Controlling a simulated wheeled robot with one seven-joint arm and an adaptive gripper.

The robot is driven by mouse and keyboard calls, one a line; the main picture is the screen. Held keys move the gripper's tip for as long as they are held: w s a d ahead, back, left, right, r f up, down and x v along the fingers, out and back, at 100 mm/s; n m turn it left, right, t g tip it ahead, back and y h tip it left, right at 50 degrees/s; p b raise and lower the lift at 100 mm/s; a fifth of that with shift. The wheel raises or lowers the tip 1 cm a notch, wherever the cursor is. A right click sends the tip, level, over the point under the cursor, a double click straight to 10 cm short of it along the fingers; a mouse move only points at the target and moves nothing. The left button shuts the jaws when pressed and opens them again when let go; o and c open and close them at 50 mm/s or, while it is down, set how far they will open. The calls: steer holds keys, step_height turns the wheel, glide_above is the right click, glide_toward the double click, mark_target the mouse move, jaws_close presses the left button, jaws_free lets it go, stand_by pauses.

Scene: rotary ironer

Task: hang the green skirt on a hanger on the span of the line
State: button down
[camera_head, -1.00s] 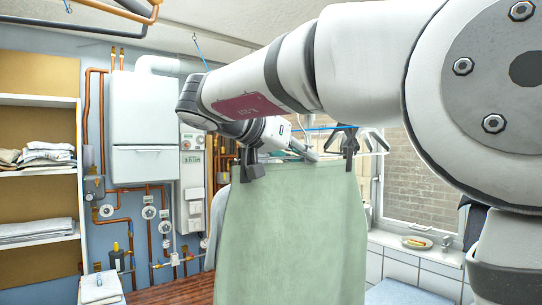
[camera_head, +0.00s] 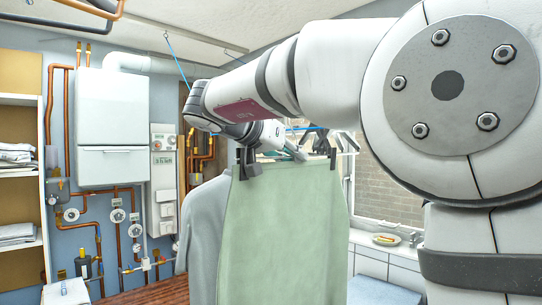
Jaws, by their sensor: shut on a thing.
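The green skirt (camera_head: 285,235) hangs spread out below my arm, in the middle of the head view. Its top edge is held near both ends by dark clips of the hanger (camera_head: 333,159). My gripper (camera_head: 298,152) is shut on the hanger near its middle, just above the skirt's waist; the exact grip is partly hidden. A thin blue line (camera_head: 313,129) shows behind the gripper, at about the hanger's height in the picture. I cannot tell whether the hook touches it.
A grey garment (camera_head: 202,225) hangs behind the skirt at left. White hangers (camera_head: 346,141) show right of the gripper. A boiler (camera_head: 110,125) with copper pipes and shelves (camera_head: 20,195) of folded cloth stand at left. A plate (camera_head: 387,240) lies on the sill at right.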

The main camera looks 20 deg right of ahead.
steer(key=shift+w+d, duration=0.3)
steer(key=shift+d, duration=0.55)
steer(key=shift+w+d, duration=0.3)
steer(key=shift+d, duration=0.55)
steer(key=shift+w+d, duration=0.3)
steer(key=shift+d, duration=0.55)
steer(key=shift+w+d+f, duration=0.1)
steer(key=shift+d+f, duration=0.15)
steer(key=shift+f, duration=0.25)
steer(key=shift+w+d+f, duration=0.1)
steer(key=shift+d+f, duration=0.15)
steer(key=shift+f, duration=0.25)
steer(key=shift+f, duration=0.45)
steer(key=c, duration=1.5)
jaws_free()
steer(key=v, duration=1.2)
steer(key=shift+r, duration=0.15)
